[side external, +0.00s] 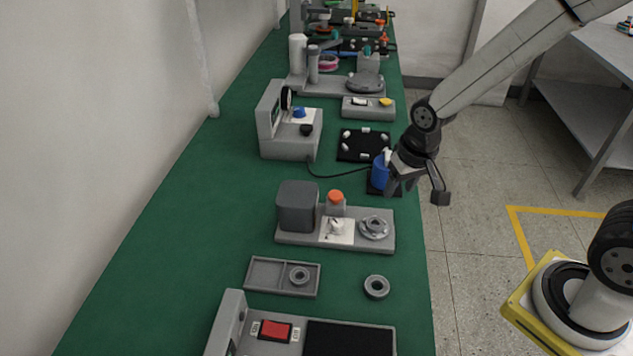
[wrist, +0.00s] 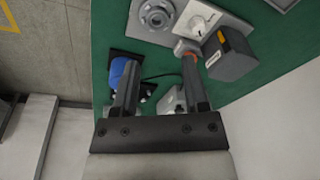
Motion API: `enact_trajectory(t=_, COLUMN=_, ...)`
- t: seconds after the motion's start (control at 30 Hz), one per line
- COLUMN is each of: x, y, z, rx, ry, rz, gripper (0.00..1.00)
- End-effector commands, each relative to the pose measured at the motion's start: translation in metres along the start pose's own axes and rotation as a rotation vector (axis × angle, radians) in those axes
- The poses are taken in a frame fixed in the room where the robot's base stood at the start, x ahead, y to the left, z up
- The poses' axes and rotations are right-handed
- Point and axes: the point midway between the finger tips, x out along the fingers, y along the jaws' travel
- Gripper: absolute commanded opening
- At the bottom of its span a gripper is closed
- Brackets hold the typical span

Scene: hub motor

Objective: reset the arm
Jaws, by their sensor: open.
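My gripper (side external: 418,190) is at the right edge of the green bench, above the surface beside a blue object (side external: 380,170). Its two fingers are spread apart with nothing between them. In the wrist view my gripper (wrist: 160,90) shows both dark fingers pointing over the bench. The blue object (wrist: 120,70) lies beyond the left finger there and is partly hidden by it. A grey fixture (side external: 290,238) with a dark grey block, an orange knob and a round metal hub stands nearer the camera.
The green bench (side external: 170,240) holds several stations in a row. A small tray (side external: 258,275) with a ring and a loose ring (side external: 376,287) lie in front. A panel with a red button (side external: 276,331) is nearest. A grey side table (side external: 590,95) stands at right, across open floor.

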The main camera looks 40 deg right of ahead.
Motion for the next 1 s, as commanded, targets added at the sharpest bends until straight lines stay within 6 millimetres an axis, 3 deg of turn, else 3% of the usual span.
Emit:
enact_trajectory(t=0.2, x=-0.018, y=0.020, z=0.033, rx=-0.169, ry=0.047, rz=-0.004, gripper=0.57)
enact_trajectory(t=0.37, x=-0.023, y=0.028, z=0.046, rx=-0.242, ry=0.064, rz=-0.002, gripper=0.57)
enact_trajectory(t=1.0, x=-0.024, y=0.030, z=0.050, rx=-0.264, ry=0.069, rz=-0.001, gripper=0.57)
